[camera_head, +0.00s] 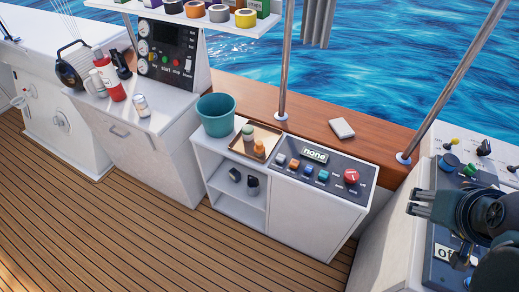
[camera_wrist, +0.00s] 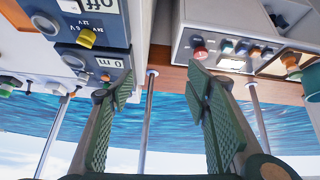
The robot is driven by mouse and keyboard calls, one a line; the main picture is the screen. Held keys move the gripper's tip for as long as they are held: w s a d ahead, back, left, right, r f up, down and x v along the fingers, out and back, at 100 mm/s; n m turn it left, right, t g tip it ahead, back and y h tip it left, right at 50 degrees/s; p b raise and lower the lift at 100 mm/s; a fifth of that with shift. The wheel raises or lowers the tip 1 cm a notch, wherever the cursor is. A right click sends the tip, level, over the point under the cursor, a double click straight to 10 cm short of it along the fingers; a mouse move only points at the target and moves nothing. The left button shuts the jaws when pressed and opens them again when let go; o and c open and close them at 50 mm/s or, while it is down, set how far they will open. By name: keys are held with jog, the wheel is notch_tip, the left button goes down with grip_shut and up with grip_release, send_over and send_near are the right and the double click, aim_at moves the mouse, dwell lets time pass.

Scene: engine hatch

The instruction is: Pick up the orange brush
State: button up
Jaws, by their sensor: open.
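A small orange object (camera_head: 259,148) stands on a brown tray (camera_head: 268,134) on the white cabinet; it may be the orange brush, but it is too small to be sure. It also shows at the right edge of the wrist view (camera_wrist: 289,60). A green-topped object (camera_head: 248,133) is beside it. My gripper (camera_head: 411,202) is at the right of the head view, well to the right of the tray, with nothing between its fingers. In the wrist view, its two green ridged fingers (camera_wrist: 158,85) are spread apart.
A teal bucket (camera_head: 216,115) stands left of the tray. A button panel (camera_head: 318,171) with a "none" display lies to its right. A metal pole (camera_head: 286,65) rises behind. Another control console (camera_head: 470,172) is close to my gripper. The wooden deck (camera_head: 100,220) is clear.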

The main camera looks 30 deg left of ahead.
jog(key=w+a+f+n+h+b, duration=0.1)
jog(key=w+a+f+n, duration=0.1)
jog(key=w+a+n, duration=0.9)
jog(key=n+t+h+b, duration=0.2)
jog(key=n+t, duration=0.2)
jog(key=n, duration=1.2)
send_over(257, 145)
jog(key=w+d, duration=0.1)
jog(key=d, duration=1.4)
notch_tip(257, 145, down, 14)
jog(key=s+a+f+n+t, duration=0.1)
jog(key=s+a+f+n, duration=0.2)
jog(key=a+f, duration=0.2)
jog(key=s+a+f+n+t, duration=0.1)
jog(key=s+a+f+n, duration=0.2)
jog(key=a, duration=0.8)
notch_tip(257, 145, down, 2)
jog(key=shift+s+f+n+y+b, duration=0.1)
jog(key=shift+s+n+y+b, duration=0.2)
jog(key=shift+y, duration=0.1)
jog(key=shift+x, duration=1.3)
jog(key=shift+w, duration=0.1)
